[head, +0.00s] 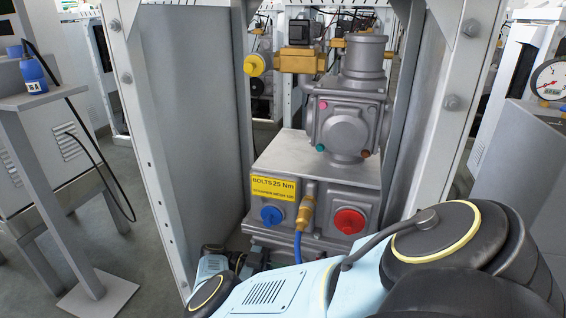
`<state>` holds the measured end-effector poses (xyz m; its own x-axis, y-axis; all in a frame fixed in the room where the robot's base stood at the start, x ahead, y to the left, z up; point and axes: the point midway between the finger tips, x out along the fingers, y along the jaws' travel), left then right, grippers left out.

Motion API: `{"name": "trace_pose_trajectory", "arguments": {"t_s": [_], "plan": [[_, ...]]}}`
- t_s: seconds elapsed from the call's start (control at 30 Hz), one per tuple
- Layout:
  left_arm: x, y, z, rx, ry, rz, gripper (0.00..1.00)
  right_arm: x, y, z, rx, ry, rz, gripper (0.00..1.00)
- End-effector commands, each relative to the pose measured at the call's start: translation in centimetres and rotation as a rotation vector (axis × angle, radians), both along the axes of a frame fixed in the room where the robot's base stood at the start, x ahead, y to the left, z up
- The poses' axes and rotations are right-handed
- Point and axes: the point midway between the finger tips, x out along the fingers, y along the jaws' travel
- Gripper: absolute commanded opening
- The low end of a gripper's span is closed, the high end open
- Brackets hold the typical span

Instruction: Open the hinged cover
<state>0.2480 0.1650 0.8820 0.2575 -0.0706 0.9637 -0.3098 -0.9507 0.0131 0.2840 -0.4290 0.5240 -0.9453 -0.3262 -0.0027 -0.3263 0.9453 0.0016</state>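A grey metal dispenser unit (345,177) stands inside an open white frame. I cannot make out which part, if any, is the hinged cover. The front face of the unit carries a blue round cap (271,215), a red round cap (349,221) and a brass fitting (306,212) with a blue hose. A yellow label (274,188) reads "BOLTS 25 Nm". My light blue and black arm links cross the bottom of the head view in front of the unit and hide its lower part. Neither gripper's fingers can be made out.
White frame posts (137,125) with bolts and grey side panels (194,120) flank the unit. A blue bottle (33,72) stands on a small stand (20,100) at the left. A pressure gauge (549,80) is at the right. Open floor shows at the lower left.

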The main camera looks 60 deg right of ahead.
Motion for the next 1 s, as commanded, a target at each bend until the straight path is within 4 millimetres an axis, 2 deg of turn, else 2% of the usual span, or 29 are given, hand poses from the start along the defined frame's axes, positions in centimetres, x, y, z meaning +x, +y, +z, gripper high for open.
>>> {"name": "trace_pose_trajectory", "arguments": {"t_s": [0.3,0.33,0.5,1.0], "plan": [[0.08,-0.03,-0.04,0.0,0.001,0.0,0.58,-0.11,-0.2,0.03,-0.004,0.003,-0.002,0.0],[0.08,-0.03,-0.06,0.0,0.001,0.0,0.58,-0.12,-0.21,0.03,-0.004,0.003,-0.002,0.22],[0.1,-0.03,-0.06,0.001,0.002,0.0,0.58,-0.08,-0.16,0.03,-0.004,0.003,-0.001,0.42],[0.17,0.04,0.06,-0.002,0.0,0.002,0.58,0.07,0.09,0.01,-0.003,0.002,0.01,0.42]]}}
